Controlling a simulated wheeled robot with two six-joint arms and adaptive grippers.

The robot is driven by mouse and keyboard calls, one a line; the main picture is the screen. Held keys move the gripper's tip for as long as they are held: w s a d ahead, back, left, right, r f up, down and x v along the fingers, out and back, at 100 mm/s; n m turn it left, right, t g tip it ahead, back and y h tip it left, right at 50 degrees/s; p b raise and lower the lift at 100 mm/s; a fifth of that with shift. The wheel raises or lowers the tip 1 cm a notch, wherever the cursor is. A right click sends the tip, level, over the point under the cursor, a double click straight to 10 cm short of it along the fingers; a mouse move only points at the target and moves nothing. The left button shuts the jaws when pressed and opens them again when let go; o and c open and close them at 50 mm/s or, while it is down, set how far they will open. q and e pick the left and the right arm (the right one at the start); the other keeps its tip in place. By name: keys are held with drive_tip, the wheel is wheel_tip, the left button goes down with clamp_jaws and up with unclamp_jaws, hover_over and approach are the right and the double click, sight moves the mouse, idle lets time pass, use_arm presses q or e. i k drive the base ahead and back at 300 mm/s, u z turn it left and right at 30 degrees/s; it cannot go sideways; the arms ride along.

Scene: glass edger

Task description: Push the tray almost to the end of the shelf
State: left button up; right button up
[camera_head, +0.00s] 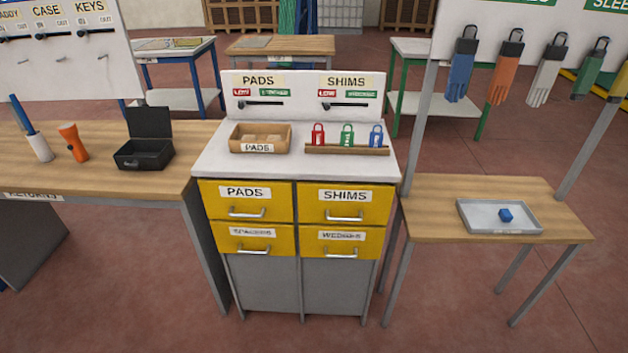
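A light grey shallow tray (478,226) sits on the wooden shelf (430,226) at the right, under a rack of hanging gloves. A small dark blue block (506,215) lies inside the tray, right of its middle. The tray rests toward the right part of the shelf top, with bare wood on its left and a narrower strip on its right. Neither of my grippers shows in this view.
Several gloves (503,72) hang above the shelf. A workbench (80,181) is at the left. Open floor lies in front.

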sight(478, 216)
drive_tip(key=z, duration=1.8)
drive_tip(key=i, duration=1.4)
drive_tip(key=u, duration=0.4)
drive_tip(key=i, duration=0.95)
drive_tip(key=u, duration=0.65)
